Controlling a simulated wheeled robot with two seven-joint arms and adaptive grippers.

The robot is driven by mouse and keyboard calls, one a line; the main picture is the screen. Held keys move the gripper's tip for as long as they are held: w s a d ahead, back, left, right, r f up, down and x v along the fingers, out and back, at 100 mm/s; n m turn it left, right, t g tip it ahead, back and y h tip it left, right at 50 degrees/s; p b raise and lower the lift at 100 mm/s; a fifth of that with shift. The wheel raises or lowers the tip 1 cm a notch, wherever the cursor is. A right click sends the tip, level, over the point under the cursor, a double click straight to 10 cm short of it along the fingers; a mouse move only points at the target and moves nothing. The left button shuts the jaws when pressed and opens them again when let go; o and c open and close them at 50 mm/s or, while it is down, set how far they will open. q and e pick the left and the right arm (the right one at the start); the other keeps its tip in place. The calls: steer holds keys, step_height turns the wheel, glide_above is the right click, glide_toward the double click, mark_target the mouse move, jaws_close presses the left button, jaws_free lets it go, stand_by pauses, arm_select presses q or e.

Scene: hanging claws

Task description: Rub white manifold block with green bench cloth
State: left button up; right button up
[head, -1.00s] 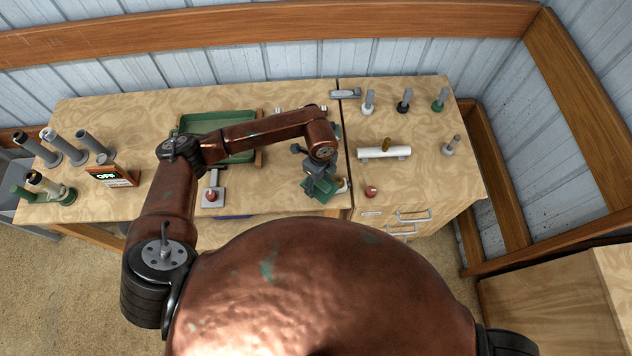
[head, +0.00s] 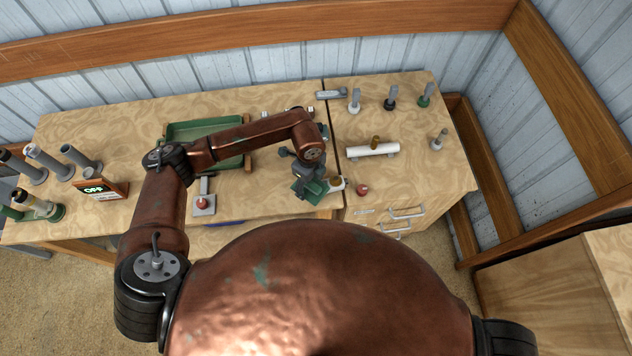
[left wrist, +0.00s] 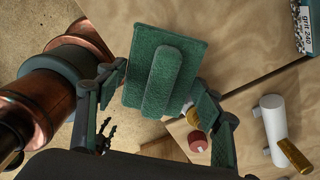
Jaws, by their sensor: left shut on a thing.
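The white manifold block (head: 372,151) is a white cylinder lying on the right part of the bench, with a brass fitting (head: 376,142) on it. It also shows at the right of the left wrist view (left wrist: 270,122). My left gripper (head: 310,178) is shut on the green bench cloth (left wrist: 185,62), a flat green pad with a raised grip strip. In the head view the cloth (head: 314,189) hangs low over the bench's front edge, left of and nearer than the block. Cloth and block are apart. My right gripper is not in view.
A small white and brass item (head: 336,183) and a red knob (head: 362,190) are close beside the cloth. A green tray (head: 170,132) lies behind my left arm. Several upright pegs (head: 390,101) stand along the back right. Bare bench top surrounds the block.

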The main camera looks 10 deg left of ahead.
arm_select(q)
steer(key=shift+s+a+f, duration=0.1)
steer(key=shift+s+a, duration=0.15)
steer(key=shift+a, duration=0.65)
steer(key=shift+s+a+f, duration=0.1)
steer(key=shift+s+a, duration=0.15)
steer(key=shift+a, duration=0.6)
steer(key=shift+r, duration=0.1)
steer(key=shift+r+p, duration=2)
steer(key=shift+r, duration=0.95)
step_height(320, 180, up, 3)
steer(key=shift+p, duration=0.95)
